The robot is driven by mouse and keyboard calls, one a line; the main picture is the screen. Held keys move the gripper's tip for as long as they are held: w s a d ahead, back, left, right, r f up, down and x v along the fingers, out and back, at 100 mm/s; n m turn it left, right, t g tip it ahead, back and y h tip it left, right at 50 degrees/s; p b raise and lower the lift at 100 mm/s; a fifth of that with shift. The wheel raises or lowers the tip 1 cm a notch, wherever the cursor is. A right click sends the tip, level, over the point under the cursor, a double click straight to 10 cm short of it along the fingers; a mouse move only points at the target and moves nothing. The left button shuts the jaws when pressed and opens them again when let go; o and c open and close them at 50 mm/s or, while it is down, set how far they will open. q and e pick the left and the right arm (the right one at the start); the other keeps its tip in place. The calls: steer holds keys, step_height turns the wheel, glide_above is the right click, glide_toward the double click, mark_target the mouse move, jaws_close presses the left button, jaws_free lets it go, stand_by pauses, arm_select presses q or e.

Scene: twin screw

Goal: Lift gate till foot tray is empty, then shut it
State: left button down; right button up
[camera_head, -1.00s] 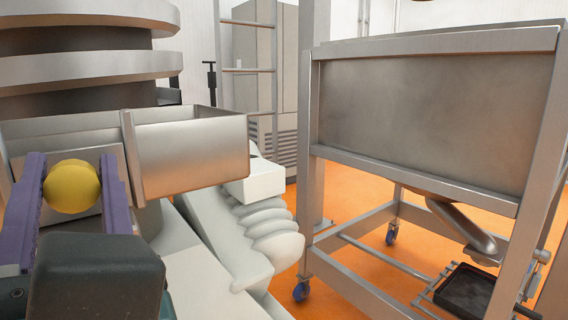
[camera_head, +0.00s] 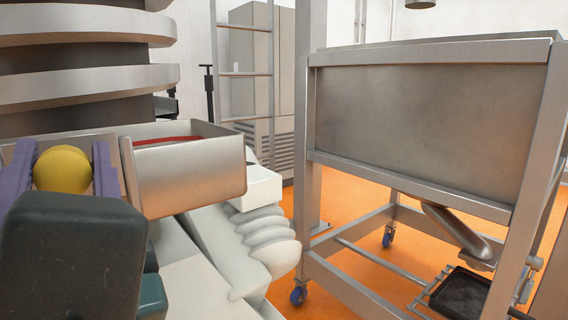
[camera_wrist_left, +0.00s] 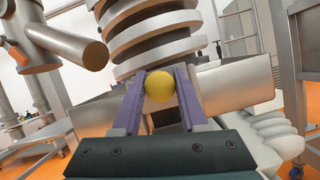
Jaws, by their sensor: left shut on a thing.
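My left gripper (camera_head: 62,150) has its purple fingers on either side of a yellow round knob (camera_head: 62,171) and is shut on it. The left wrist view also shows the knob (camera_wrist_left: 159,86) between the fingers. The knob is in front of the steel foot tray (camera_head: 190,175) at the base of the spiral chute (camera_head: 80,62). The gate behind the knob is mostly hidden by the fingers. Inside the tray, a thin red strip (camera_head: 168,140) shows along the far side; the rest of the tray's inside is hidden by its front wall. My right gripper is not in view.
A large steel hopper on a wheeled frame (camera_head: 425,125) stands to the right, with a sloping spout (camera_head: 455,232) and a black tray (camera_head: 460,292) below. A shelf rack stands behind. Orange floor shows between.

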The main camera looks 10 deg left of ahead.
arm_select(q)
steer(key=shift+r, duration=0.55)
steer(key=shift+f, duration=0.1)
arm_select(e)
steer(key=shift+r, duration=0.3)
arm_select(q)
steer(key=shift+c, duration=2.2)
jaws_free()
